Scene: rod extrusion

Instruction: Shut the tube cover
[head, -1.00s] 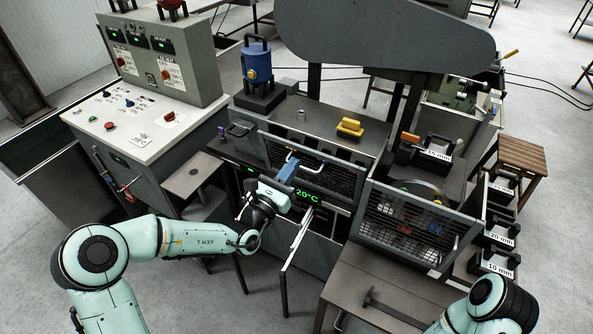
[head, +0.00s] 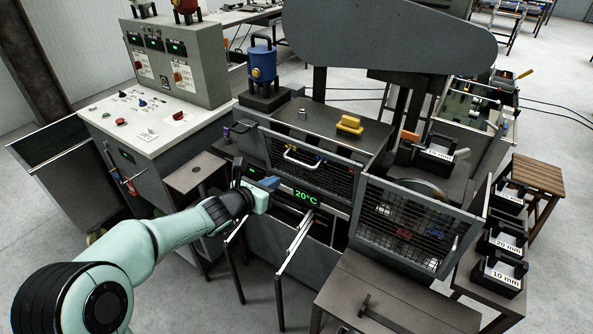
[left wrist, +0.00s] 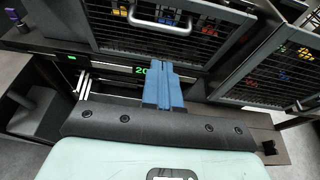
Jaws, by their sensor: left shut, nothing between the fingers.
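A mesh cover with a pale bar handle (head: 305,162) is on the front of the middle machine; it also shows at the top of the left wrist view (left wrist: 165,45). I cannot tell whether this is the tube cover, or how far it is shut. My right gripper is out of view.
Another mesh guard (head: 412,225) stands to the right, above a low bench (head: 390,300) with a hammer-like tool. A control desk (head: 150,125) is on the left. Boxes marked 20 mm (head: 505,241) and 10 mm (head: 503,272) are at far right.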

